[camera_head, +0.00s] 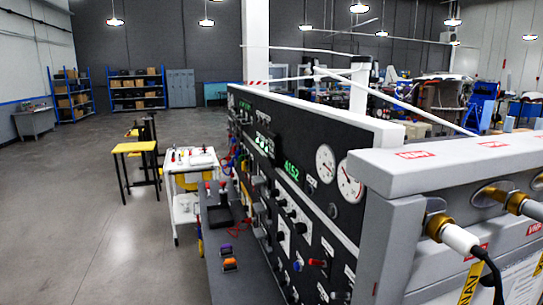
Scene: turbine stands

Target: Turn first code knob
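A black control panel (318,207) stands on the right half of the view, seen at a steep angle. Green digits (292,169), which seem to read 4152, glow on it, and a smaller green display (263,144) is farther along. Several small dark knobs (283,236) sit below the digits. I cannot tell which of them is the first code knob. Two round white gauges (325,163) are near the panel's close end. A red-tipped control (317,262) is low on it. My gripper does not show in this view.
A grey unit (470,158) with brass fittings and a white-ended cable (460,239) blocks the near right. A grey ledge (243,278) with small coloured spools runs below the panel. A white cart (190,205) and yellow-topped table (136,147) stand beyond. The left floor is clear.

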